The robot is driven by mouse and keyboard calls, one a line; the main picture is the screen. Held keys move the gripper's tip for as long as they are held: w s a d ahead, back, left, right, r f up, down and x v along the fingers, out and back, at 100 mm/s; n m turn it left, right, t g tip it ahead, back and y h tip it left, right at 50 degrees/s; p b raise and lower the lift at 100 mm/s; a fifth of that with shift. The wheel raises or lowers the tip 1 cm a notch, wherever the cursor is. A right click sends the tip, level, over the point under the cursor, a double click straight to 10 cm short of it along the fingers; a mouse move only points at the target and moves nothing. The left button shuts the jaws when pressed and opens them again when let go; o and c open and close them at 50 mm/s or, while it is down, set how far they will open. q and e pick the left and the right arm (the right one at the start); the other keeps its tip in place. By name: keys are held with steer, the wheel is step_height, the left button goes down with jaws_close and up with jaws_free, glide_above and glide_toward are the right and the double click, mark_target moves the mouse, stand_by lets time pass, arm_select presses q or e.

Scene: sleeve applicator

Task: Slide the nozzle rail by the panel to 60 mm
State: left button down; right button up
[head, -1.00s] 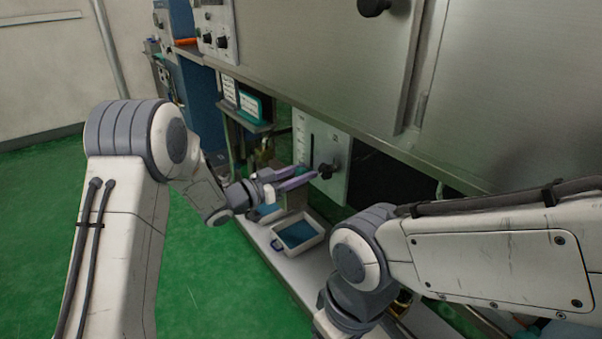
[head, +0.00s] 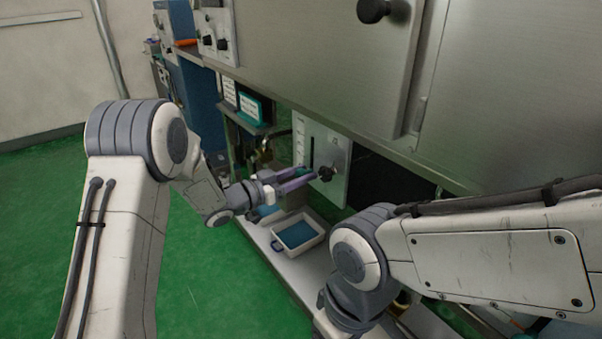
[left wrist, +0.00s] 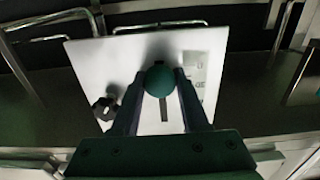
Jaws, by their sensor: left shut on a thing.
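The white panel (head: 337,187) has a dark vertical slot (head: 311,152) with small marks on its left. In the left wrist view the panel (left wrist: 95,62) appears turned, with its printed marks (left wrist: 194,68) on the right. My left gripper (head: 312,172) is at the panel, in front of the slot. The left wrist view shows its two fingers on either side of a round teal knob (left wrist: 158,80), shut on it. The slot (left wrist: 164,109) shows beyond the knob. A black lobed knob (head: 326,173) sits beside the slot, apart from the fingers. My right gripper is out of view.
A white tray with a blue inside (head: 321,232) stands on the pale ledge below the panel. A metal cabinet (head: 300,60) overhangs the panel. Green floor (head: 200,290) is free at the left.

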mark_target(312, 150)
arm_select(q)
step_height(312, 150, up, 6)
steer(key=p, duration=0.4)
steer(key=shift+r, duration=0.2)
steer(key=shift+a+f, duration=0.1)
steer(key=shift+f, duration=0.05)
steer(key=shift+c, duration=2.2)
jaws_free()
steer(key=shift+f, duration=0.15)
steer(key=p+v, duration=0.1)
steer(key=v, duration=0.9)
steer(key=shift+a+f, duration=0.15)
steer(key=shift+a, duration=0.05)
steer(key=shift+d, duration=0.1)
